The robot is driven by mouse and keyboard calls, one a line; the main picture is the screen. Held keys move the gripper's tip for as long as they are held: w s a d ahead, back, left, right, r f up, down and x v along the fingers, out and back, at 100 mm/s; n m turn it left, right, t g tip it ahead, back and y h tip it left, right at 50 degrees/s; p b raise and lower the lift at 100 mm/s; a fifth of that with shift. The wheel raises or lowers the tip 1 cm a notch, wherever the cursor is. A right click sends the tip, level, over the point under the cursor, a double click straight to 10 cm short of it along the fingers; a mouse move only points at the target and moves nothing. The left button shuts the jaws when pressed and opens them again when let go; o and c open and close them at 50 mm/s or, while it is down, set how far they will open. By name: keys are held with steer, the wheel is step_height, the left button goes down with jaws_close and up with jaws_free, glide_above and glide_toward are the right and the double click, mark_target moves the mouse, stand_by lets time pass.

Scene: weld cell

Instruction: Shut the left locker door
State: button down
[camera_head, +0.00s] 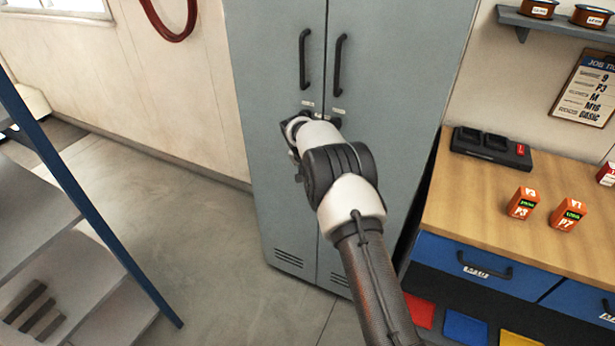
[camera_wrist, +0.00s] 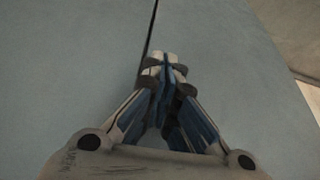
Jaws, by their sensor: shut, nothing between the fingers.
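The grey-blue locker has a left door (camera_head: 265,150) and a right door (camera_head: 400,90), each with a dark vertical handle, the left one (camera_head: 304,58) and the right one (camera_head: 340,64). The left door looks flush or nearly flush with the right. In the wrist view a thin dark seam runs between the left door (camera_wrist: 75,70) and the right door (camera_wrist: 225,60). My gripper (camera_wrist: 162,62) is shut and empty, its fingertips in front of the doors near this seam. I cannot tell whether they touch.
A workbench (camera_head: 440,220) stands right of the locker, with orange boxes (camera_head: 523,202) and a black tray (camera_head: 490,148) on it. A blue-framed shelf rack (camera_head: 75,175) is at the left. The floor (camera_head: 190,240) between rack and locker is clear.

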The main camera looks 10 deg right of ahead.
steer(key=shift+w+d+r, duration=0.1)
steer(key=shift+w+r, duration=0.05)
steer(key=s+a+r+n, duration=0.1)
steer(key=s+r, duration=0.6)
steer(key=r, duration=0.4)
steer(key=s+a+r+n, duration=0.15)
steer(key=s+r, duration=0.45)
steer(key=r, duration=0.6)
steer(key=s+r+y, duration=0.1)
steer(key=s+r, duration=0.5)
steer(key=s, duration=0.6)
steer(key=s+a+f+n, duration=0.1)
steer(key=s+n, duration=0.1)
steer(key=s, duration=1.1)
steer(key=s+a+f+n+t+y, duration=0.1)
steer(key=s+f+n, duration=0.1)
steer(key=s, duration=1.1)
steer(key=shift+s+a+f+n+y, duration=0.2)
steer(key=shift+f+n+y, duration=0.1)
steer(key=shift+n, duration=0.15)
steer(key=c, duration=2.3)
jaws_free()
